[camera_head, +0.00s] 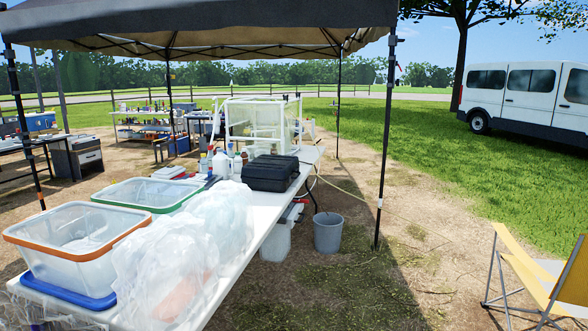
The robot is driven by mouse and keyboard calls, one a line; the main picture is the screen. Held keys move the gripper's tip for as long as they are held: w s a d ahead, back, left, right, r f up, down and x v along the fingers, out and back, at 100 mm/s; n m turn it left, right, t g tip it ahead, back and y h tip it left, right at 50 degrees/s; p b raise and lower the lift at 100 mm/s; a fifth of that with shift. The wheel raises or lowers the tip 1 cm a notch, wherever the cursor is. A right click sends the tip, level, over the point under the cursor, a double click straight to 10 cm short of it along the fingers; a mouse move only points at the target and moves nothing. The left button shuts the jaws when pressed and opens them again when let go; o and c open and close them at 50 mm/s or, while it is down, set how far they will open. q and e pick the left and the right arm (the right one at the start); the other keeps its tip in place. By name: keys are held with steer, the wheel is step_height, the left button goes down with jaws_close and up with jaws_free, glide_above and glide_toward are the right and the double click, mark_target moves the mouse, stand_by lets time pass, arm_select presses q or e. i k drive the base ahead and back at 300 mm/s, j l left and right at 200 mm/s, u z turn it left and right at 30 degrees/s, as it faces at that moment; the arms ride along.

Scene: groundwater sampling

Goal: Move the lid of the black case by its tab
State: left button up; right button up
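The black case (271,173) sits on the long white table (262,222), toward its far right side. Its lid looks closed, and the tab is too small to make out from here. Neither of my grippers is in view.
Two clear bins (72,245) (135,194) and crumpled clear plastic bags (185,255) cover the table's near part. Bottles (221,162) stand left of the case, and a white frame (262,120) stands behind it. A grey bucket (328,233) and a folding chair (535,275) are to the right.

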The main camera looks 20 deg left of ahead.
mark_target(271, 167)
steer(key=i+z, duration=0.35)
steer(key=i, duration=2.5)
steer(key=i+u, duration=0.15)
steer(key=i, duration=0.45)
steer(key=i+l+u, duration=0.1)
steer(key=i, duration=0.45)
steer(key=i+l+u, duration=0.15)
steer(key=i+u, duration=0.25)
steer(key=i+l+u, duration=0.35)
